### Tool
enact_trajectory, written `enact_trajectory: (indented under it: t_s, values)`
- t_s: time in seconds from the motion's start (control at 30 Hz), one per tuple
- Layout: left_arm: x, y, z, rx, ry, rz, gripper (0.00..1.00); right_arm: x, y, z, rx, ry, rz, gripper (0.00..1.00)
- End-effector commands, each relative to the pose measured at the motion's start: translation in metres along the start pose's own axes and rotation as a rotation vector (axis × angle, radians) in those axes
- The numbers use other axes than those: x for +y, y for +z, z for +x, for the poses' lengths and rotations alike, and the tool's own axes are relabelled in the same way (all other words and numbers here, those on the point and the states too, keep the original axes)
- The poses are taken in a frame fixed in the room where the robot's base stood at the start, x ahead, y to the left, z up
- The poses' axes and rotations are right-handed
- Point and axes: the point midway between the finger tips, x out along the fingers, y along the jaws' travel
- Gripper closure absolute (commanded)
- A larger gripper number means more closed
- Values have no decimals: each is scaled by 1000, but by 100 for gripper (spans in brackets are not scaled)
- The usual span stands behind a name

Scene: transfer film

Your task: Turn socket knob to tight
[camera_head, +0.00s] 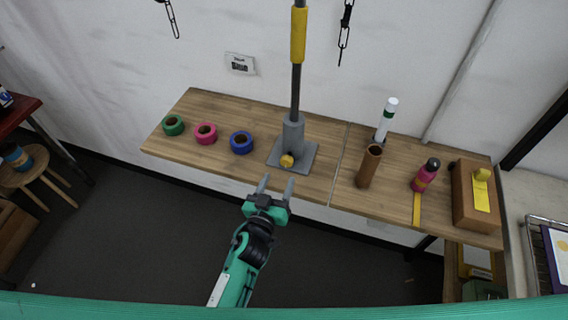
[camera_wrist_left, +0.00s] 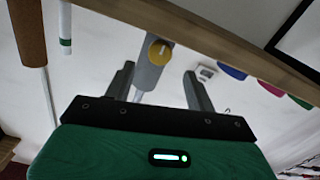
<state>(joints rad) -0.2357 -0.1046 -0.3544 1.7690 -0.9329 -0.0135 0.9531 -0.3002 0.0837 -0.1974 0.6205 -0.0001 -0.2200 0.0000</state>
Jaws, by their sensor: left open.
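The socket is a grey upright cylinder (camera_head: 293,131) on a square grey base plate on the wooden shelf, with a dark pole with a yellow sleeve (camera_head: 298,38) standing in it. Its round yellow knob (camera_head: 287,160) faces the front, low on the socket. The knob also shows in the left wrist view (camera_wrist_left: 160,52), above and between the fingers. My left gripper (camera_head: 276,184) is open and empty, just in front of the shelf's front edge and below the knob, apart from it. My right gripper is not in view.
Green (camera_head: 173,126), pink (camera_head: 205,133) and blue (camera_head: 241,142) tape rolls lie left of the socket. A brown tube (camera_head: 369,166), a white tube (camera_head: 386,119), a pink bottle (camera_head: 426,175) and a wooden box (camera_head: 474,196) stand to the right. A wall is behind.

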Motion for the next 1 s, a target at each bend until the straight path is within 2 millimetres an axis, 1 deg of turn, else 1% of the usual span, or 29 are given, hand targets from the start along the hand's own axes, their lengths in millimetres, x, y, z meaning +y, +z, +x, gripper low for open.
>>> enact_trajectory:
  t_s: [0.03,0.1,0.2,0.33,0.5,0.77,0.9,1.0]
  values:
    - [1,-4,11,2,0,1,44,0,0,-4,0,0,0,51]
    - [0,-2,23,1,-1,0,44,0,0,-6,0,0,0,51]
    - [1,-2,38,0,0,0,44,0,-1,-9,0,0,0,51]
    - [0,-1,52,1,0,0,44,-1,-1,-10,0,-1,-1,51]
    - [0,0,60,0,0,1,44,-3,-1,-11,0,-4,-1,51]
    - [0,0,61,0,0,1,44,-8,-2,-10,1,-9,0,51]
    - [0,0,60,0,0,1,72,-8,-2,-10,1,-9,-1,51]
    - [0,0,60,0,0,1,89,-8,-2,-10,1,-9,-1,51]
